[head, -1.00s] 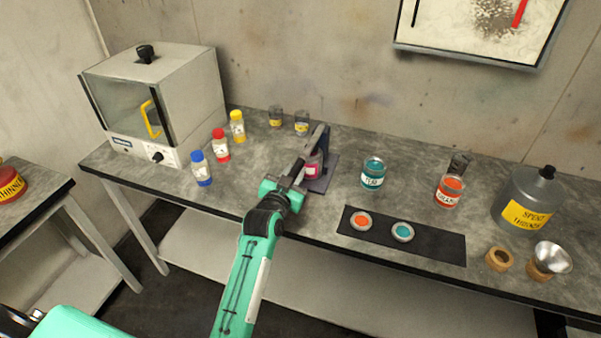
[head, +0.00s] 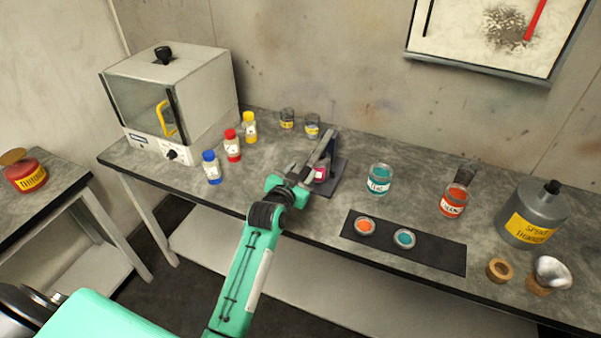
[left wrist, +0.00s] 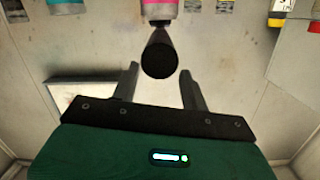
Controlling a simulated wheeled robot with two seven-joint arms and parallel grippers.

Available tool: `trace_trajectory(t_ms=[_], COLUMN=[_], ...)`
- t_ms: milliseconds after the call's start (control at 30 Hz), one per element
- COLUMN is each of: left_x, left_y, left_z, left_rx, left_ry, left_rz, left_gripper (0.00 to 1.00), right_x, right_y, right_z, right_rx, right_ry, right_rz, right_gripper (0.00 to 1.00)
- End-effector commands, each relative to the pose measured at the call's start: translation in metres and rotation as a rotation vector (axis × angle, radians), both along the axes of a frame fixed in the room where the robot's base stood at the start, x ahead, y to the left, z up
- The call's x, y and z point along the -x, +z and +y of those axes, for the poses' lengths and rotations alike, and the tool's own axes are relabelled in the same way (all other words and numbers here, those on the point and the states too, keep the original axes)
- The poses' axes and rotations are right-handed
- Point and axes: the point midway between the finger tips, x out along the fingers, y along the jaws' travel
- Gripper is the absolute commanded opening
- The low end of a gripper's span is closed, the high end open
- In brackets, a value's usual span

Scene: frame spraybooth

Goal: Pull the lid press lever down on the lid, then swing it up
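The lid press (head: 336,180) stands on the bench with its dark lever (head: 321,147) slanting up over it. A jar with a pink label (head: 319,174) sits in the press; its lid is hidden in the head view. My left gripper (head: 291,172) is at the near left side of the press, by the lever's handle end. In the left wrist view the two fingers (left wrist: 160,88) are spread. The round dark end of the lever (left wrist: 160,57) shows between and beyond them, with a gap on both sides. My right gripper is not in view.
Blue, red and yellow bottles (head: 232,147) stand left of the press, before a white booth (head: 205,95). A teal jar (head: 379,180) and an orange jar (head: 453,201) stand right. A black mat (head: 440,254) holds two lids. A grey thinner can (head: 535,208) stands far right.

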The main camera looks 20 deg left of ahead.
Motion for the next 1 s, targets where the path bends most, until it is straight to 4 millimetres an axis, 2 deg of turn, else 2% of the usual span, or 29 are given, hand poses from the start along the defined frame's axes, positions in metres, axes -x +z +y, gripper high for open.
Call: trace_trajectory(t_ms=[133, 267, 700, 900, 1000], left_x=[0.002, 0.013, 0.096, 0.125, 0.132], left_y=[0.000, 0.000, 0.009, 0.015, 0.017], left_z=[0.000, 0.001, 0.004, 0.004, 0.005], left_rx=[0.000, 0.000, -0.001, 0.000, -0.001], left_ry=[0.000, 0.000, 0.000, 0.000, 0.000], left_rz=[0.000, -0.001, 0.001, 0.001, 0.000], left_gripper=[0.45, 0.45, 0.45, 0.45, 0.45], right_x=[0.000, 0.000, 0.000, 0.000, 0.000], right_y=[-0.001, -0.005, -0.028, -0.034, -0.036], right_z=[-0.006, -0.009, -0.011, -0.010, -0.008], right_rx=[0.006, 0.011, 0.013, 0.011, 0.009], right_ry=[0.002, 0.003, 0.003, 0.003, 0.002], right_rz=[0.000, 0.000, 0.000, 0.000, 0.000], right_gripper=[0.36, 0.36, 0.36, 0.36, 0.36])
